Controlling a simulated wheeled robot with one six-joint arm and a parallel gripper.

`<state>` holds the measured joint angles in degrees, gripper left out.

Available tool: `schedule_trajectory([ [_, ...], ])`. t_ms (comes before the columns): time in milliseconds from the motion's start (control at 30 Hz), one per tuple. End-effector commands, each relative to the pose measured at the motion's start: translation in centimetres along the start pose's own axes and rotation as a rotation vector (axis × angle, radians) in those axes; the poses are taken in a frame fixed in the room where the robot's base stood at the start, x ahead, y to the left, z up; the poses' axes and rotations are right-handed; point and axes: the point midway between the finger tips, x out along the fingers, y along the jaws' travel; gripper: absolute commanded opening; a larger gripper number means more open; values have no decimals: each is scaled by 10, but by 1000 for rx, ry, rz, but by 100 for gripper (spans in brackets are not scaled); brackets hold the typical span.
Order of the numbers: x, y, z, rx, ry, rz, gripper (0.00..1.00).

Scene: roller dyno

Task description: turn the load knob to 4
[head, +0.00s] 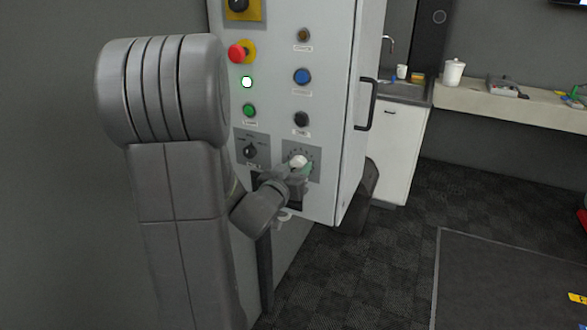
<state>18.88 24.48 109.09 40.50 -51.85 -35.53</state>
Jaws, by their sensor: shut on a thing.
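The load knob (298,161) is a pale round knob on a grey plate with a numbered dial, low on the right of the grey control cabinet (328,100). My gripper (301,170) is at the knob from below, shut on it. The wrist and fingers hide the lower part of the dial. The numbers and the knob's pointer are too small to read, so its setting cannot be told.
A black selector switch (250,151) sits left of the knob. Above are a black button (301,119), a green button (249,110), a lit indicator (247,82), a blue button (302,76) and a red emergency stop (237,53). A black door handle (367,105) sticks out at right.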

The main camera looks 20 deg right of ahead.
Motion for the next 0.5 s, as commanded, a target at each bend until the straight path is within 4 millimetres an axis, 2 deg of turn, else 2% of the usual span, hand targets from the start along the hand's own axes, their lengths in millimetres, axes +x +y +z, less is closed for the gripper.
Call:
schedule_trajectory([
  [267,-4,0,0,121,9,-1,17],
  [500,-4,-1,1,325,11,-4,17],
])
